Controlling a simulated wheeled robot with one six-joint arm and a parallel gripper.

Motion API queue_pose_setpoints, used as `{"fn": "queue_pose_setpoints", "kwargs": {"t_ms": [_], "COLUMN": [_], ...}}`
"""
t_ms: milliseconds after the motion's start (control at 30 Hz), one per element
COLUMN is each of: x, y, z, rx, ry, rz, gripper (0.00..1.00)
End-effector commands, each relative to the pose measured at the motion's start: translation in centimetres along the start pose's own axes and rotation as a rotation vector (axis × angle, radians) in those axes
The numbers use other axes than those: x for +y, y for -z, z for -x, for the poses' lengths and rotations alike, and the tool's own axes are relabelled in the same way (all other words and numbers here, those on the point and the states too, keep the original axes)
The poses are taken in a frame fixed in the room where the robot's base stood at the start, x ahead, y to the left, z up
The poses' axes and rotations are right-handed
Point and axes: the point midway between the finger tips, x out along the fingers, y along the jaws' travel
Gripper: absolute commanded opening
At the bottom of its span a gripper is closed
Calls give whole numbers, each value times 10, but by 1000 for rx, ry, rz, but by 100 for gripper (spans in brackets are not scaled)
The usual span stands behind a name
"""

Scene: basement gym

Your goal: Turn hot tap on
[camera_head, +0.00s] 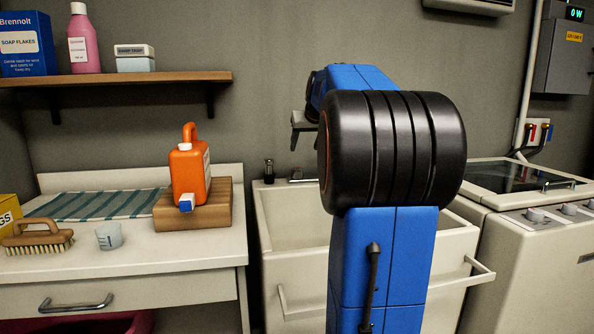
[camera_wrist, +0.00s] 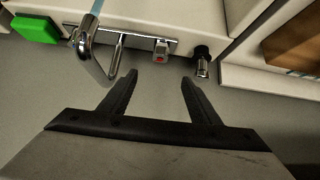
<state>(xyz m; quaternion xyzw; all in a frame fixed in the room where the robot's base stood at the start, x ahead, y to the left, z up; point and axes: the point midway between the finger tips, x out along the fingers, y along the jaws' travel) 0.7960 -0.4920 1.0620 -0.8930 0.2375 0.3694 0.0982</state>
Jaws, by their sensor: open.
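The hot tap (camera_wrist: 161,47) is a small chrome handle with a red mark on a chrome tap plate (camera_wrist: 140,42) at the sink's edge. The chrome spout (camera_wrist: 88,58) stands left of it in the wrist view. A pale blue strip shows at the spout, perhaps running water; I cannot tell. My gripper (camera_wrist: 159,77) is open and empty, its fingertips on either side of the line to the hot tap and apart from it. In the head view my gripper (camera_head: 300,128) is above the sink's back edge, mostly hidden by my arm. Part of the tap (camera_head: 297,176) shows below it.
A black-topped chrome fitting (camera_wrist: 202,60) stands close to the right finger. A green block (camera_wrist: 35,28) lies by the tap plate's left end. An orange jug (camera_head: 188,175) stands on a wooden block (camera_head: 215,212) left of the sink (camera_head: 300,222). A washing machine (camera_head: 535,225) stands right.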

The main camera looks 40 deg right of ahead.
Motion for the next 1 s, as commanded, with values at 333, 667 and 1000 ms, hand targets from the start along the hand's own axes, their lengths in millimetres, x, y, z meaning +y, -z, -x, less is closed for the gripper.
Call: {"fn": "queue_pose_setpoints", "kwargs": {"t_ms": [333,667,1000], "x": [0,-1,0], "y": [-1,-1,-1], "z": [-46,-105,-157], "rx": [-5,-4,-3], "ry": [2,2,1], "rz": [0,0,0], "gripper": [57,57,57]}}
